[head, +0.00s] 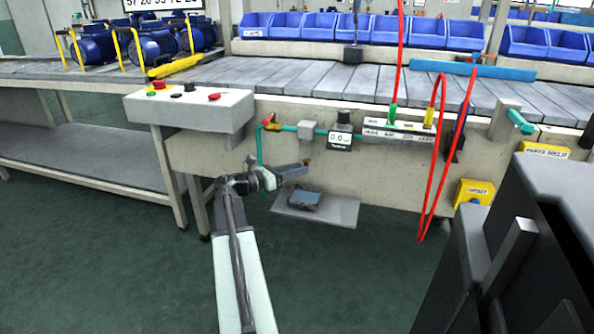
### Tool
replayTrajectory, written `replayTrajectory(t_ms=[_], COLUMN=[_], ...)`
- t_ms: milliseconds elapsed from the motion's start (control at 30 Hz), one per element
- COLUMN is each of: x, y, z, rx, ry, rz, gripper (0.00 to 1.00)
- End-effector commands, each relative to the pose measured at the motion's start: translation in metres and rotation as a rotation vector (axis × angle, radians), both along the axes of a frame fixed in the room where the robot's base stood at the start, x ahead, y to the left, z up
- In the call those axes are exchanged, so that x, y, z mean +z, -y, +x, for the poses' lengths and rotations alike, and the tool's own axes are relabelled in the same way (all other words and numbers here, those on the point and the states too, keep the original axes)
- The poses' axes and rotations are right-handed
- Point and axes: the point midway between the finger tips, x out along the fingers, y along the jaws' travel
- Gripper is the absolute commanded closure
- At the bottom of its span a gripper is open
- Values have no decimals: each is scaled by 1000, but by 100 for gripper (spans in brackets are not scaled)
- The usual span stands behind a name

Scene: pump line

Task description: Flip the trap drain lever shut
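A teal air pipe (290,128) runs along the front of the conveyor bench. At its left end is a small fitting with a red and orange lever (269,122). A thin teal line (260,150) drops from there and passes behind my arm's end. My gripper (297,170) is in front of the bench panel, below the pipe and pointing right. Its fingers are small and dark, and I cannot tell whether they are apart. A small brownish part (306,161) shows just above the fingertips; I cannot tell if they touch. No trap drain lever is clearly recognisable; it may be hidden by the gripper.
A grey shelf (335,212) with a dark box (303,200) sits low behind the gripper. A control box (190,108) with buttons is at upper left. A gauge (341,138) and red hoses (432,185) are to the right. Floor is clear below.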

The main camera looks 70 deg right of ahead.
Motion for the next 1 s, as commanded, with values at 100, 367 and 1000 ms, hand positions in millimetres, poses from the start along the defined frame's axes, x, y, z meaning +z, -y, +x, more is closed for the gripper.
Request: replayTrajectory(t_ms=[100,367,1000], x=[0,0,0], y=[0,-10,-58], z=[0,9,53], rx=[0,2,-1], ry=[0,0,0], rz=[0,0,0], gripper=[65,65,65])
